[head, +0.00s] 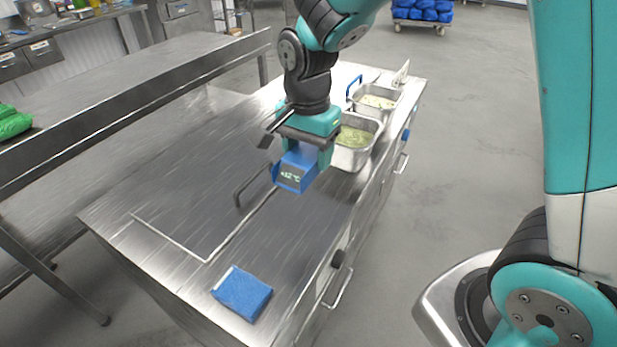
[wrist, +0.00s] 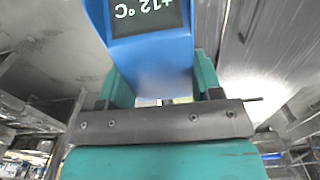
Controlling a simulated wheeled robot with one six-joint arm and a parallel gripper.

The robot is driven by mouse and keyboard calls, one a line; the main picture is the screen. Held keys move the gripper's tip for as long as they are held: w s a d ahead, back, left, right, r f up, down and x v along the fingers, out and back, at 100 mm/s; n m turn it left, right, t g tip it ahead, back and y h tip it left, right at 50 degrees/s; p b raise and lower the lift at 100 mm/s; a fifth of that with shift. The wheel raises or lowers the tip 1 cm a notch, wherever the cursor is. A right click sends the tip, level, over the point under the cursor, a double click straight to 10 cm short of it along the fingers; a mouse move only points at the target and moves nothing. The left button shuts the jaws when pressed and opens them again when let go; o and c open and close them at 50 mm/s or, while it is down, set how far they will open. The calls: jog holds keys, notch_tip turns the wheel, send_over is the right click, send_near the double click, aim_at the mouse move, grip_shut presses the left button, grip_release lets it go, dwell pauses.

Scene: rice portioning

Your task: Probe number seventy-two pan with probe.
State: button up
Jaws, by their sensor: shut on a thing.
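My gripper (head: 307,148) is shut on a blue probe (head: 296,170) with a dark display. In the wrist view the probe (wrist: 146,35) sits between the teal fingers, and its display reads +12 °C. The gripper holds it above the steel counter. A steel pan with green contents (head: 352,160) stands just right of and behind the gripper, partly hidden by it. A second steel pan with pale contents (head: 377,102) stands farther back. I see no readable number on either pan. The probe's tip is hidden from me.
A blue block or cloth (head: 242,292) lies at the near end of the counter (head: 165,218). A dark handle (head: 252,186) rises left of the probe. A white card (head: 401,73) stands behind the pans. A steel table (head: 120,85) is at left.

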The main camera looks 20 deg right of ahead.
aim_at(308, 150)
notch_tip(308, 150, up, 8)
jog(key=p, duration=0.5)
jog(key=shift+f+p, duration=0.2)
jog(key=shift+p, duration=0.2)
jog(key=shift+f, duration=0.1)
jog(key=shift+f, duration=0.1)
